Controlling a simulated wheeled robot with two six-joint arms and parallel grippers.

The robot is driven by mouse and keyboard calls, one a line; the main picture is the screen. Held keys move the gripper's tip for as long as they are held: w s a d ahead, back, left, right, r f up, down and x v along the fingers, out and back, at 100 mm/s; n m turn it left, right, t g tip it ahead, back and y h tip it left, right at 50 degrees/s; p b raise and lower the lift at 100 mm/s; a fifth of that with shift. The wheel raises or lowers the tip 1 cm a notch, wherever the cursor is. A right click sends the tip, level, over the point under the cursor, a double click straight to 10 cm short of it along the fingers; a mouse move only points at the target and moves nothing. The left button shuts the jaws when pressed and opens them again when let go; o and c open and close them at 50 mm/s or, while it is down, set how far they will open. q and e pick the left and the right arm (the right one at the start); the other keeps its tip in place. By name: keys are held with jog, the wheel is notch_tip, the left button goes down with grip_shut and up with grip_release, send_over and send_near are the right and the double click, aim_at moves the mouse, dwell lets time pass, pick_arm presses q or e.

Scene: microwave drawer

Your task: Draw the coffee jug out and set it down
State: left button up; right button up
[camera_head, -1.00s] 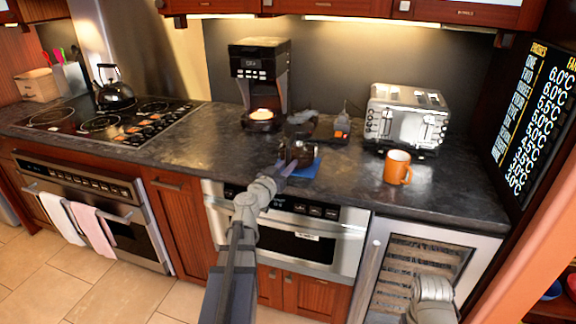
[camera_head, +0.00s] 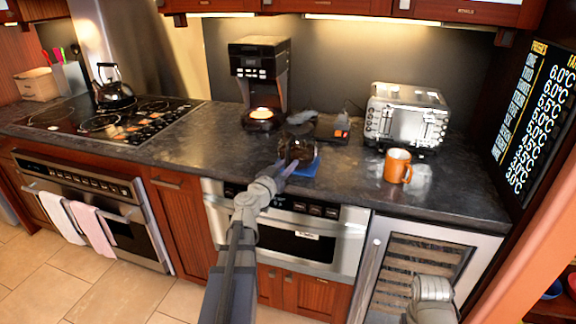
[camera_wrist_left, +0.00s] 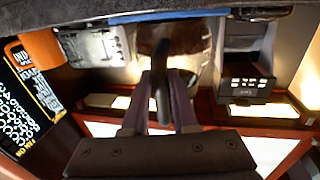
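The coffee jug (camera_head: 296,147) is a dark, see-through jug at the front of the counter, at the blue mat (camera_head: 306,168). The wrist view shows the jug (camera_wrist_left: 190,45) upside down, its base close to the blue mat's edge (camera_wrist_left: 165,15). The dark handle (camera_wrist_left: 160,85) points toward my wrist. My left gripper (camera_head: 286,172) is in front of the jug, its fingers close on both sides of the handle and seemingly shut on it. Part of the mat is hidden by the jug and gripper. My right gripper's fingers are not in view.
The coffee machine (camera_head: 260,75) stands behind to the left, with a lit plate at its base. A toaster (camera_head: 407,115) and an orange mug (camera_head: 397,166) are to the right. The hob (camera_head: 105,122) with a kettle (camera_head: 113,88) is far left. Counter left of the jug is clear.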

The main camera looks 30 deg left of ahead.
pick_arm(q)
jog(key=o, duration=0.4)
jog(key=shift+o, duration=0.2)
jog(key=shift+s, duration=0.2)
jog(key=s, duration=0.7)
jog(key=shift+s+d, duration=0.15)
jog(key=shift+s, duration=0.1)
jog(key=shift+f, duration=0.1)
